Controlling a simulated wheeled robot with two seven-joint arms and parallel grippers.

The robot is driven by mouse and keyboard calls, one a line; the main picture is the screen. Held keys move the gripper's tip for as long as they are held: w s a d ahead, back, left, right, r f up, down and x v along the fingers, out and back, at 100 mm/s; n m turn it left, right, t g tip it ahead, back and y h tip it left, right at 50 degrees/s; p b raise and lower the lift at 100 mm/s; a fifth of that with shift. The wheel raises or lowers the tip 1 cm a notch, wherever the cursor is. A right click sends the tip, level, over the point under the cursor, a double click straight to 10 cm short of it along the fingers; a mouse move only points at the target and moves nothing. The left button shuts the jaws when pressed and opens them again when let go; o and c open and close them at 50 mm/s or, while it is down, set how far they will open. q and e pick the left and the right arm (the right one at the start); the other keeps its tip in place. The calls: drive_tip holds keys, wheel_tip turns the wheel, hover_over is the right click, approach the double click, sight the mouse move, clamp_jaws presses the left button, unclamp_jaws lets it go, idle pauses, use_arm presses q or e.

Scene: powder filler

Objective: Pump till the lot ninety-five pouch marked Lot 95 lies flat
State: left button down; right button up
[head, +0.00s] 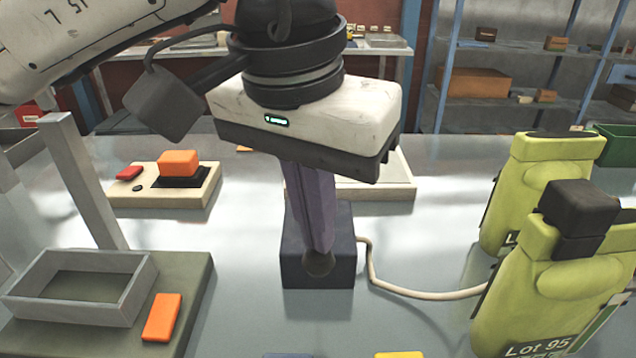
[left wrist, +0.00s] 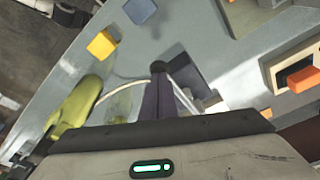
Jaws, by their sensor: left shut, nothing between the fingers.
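The pouch marked Lot 95 (head: 545,305) is yellow-green, puffed up and upright at the right of the head view, with a black block (head: 580,208) at its top. A pale hose (head: 415,294) runs from behind it to a dark box (head: 318,272) on the table. A dark round knob (head: 318,263) shows at the box; it also shows in the left wrist view (left wrist: 180,66). My left gripper (head: 318,248) points down over the box, shut and empty, its fingertips at the knob. I cannot tell if they touch. My right gripper is not in view.
A second green pouch (head: 525,200) stands behind the first. At left are an orange button (head: 178,163) on a pale base, a grey tray (head: 135,290) and an orange block (head: 162,317). A yellow block (left wrist: 101,45) lies near the front. Table between box and pouches holds only the hose.

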use_arm(q)
drive_tip(key=shift+w+r+p, duration=0.15)
drive_tip(key=shift+r+p, duration=1.25)
drive_tip(key=shift+r, duration=0.2)
drive_tip(key=shift+w+r+p, duration=0.15)
drive_tip(key=shift+r+p, duration=1.25)
drive_tip(key=shift+r, duration=0.15)
idle(0.7)
idle(0.3)
wheel_tip(320, 180, up, 6)
drive_tip(key=p, duration=0.5)
idle(0.5)
